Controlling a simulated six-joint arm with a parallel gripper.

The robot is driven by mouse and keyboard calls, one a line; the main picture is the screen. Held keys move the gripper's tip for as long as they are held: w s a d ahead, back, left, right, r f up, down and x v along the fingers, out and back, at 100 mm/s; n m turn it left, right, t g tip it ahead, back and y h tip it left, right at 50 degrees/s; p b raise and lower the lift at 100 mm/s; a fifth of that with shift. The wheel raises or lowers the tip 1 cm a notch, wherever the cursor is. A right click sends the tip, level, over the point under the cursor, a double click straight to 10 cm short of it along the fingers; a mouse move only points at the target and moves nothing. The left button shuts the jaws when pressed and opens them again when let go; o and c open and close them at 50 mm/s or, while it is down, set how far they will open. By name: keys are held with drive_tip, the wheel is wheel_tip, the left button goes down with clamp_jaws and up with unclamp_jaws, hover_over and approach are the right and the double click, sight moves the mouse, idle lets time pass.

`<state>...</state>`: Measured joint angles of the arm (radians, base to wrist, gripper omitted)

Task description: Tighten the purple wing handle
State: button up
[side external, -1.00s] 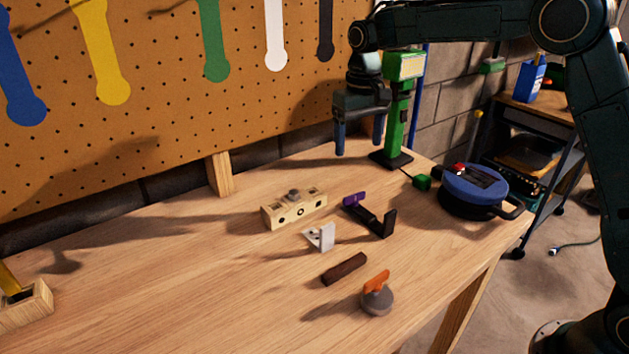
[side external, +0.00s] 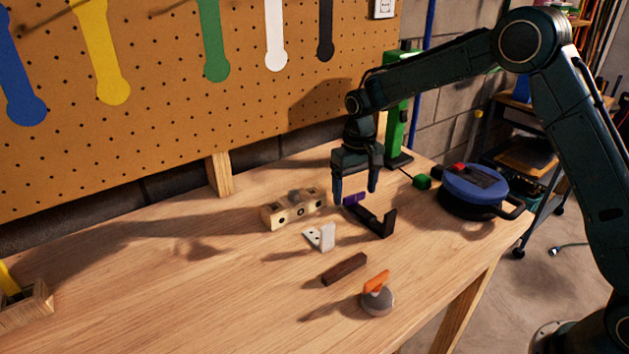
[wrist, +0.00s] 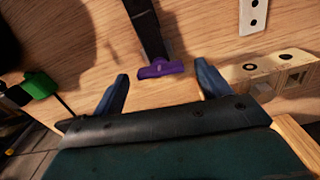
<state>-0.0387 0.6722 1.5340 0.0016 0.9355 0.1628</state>
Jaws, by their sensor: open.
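My gripper (side external: 355,200) is open and empty, pointing down just above and around the purple handle. In the wrist view its two blue fingers (wrist: 163,85) are spread wide on either side, apart from the handle. Whether the handle is loose cannot be told.
A wooden block with holes (side external: 298,211) stands close left of my gripper. A white bracket (side external: 321,237), a brown bar (side external: 344,268) and an orange-handled grey knob (side external: 377,296) lie nearer.

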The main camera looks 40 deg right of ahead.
drive_tip(key=shift+f, duration=0.4)
drive_tip(key=c, duration=1)
drive_tip(key=shift+m, duration=1.1)
drive_tip(key=o, duration=1)
